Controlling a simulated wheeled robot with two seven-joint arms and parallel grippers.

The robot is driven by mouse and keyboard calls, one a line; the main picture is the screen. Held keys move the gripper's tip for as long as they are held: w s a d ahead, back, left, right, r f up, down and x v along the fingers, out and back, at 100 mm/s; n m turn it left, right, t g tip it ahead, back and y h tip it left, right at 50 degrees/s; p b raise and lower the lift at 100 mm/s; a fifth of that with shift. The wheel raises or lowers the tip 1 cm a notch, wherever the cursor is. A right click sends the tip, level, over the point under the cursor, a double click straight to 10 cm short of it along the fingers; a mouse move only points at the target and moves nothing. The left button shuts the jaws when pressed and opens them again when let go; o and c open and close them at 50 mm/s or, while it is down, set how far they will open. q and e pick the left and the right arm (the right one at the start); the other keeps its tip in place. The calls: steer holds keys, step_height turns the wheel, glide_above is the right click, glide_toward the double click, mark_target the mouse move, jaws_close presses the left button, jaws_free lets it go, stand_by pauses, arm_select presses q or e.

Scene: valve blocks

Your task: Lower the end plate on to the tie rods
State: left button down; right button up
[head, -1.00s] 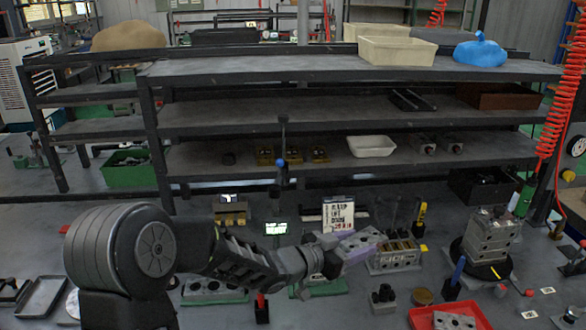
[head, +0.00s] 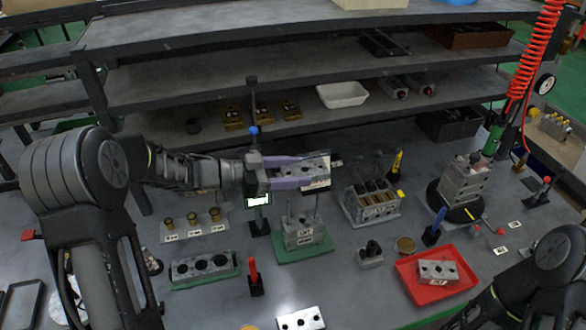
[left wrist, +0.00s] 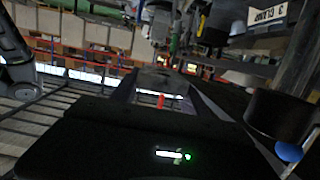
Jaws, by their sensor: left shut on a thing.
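In the head view my left gripper (head: 312,171) has pale purple fingers and is shut on a grey end plate (head: 287,172) with dark holes. It holds the plate in the air above a grey valve block (head: 304,233) on a green mat. Thin upright tie rods (head: 317,203) rise from that block. A gap shows between plate and block; I cannot tell whether the rods line up with the plate's holes. My right gripper is out of view.
A red tray (head: 436,291) holds a grey block. A shelf rack (head: 290,60) stands behind.

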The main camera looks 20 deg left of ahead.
arm_select(q)
steer(key=shift+a, duration=0.1)
steer(key=shift+f, duration=0.2)
step_height(320, 180, down, 5)
steer(key=b, duration=0.3)
steer(key=shift+f+b, duration=0.2)
steer(key=shift+b, duration=0.2)
steer(key=shift+p, duration=0.55)
stand_by(1.4)
steer(key=shift+f+b, duration=1.1)
steer(key=shift+f, duration=0.45)
steer(key=shift+r, duration=0.2)
steer(key=shift+r+p, duration=1)
steer(key=shift+p, duration=0.1)
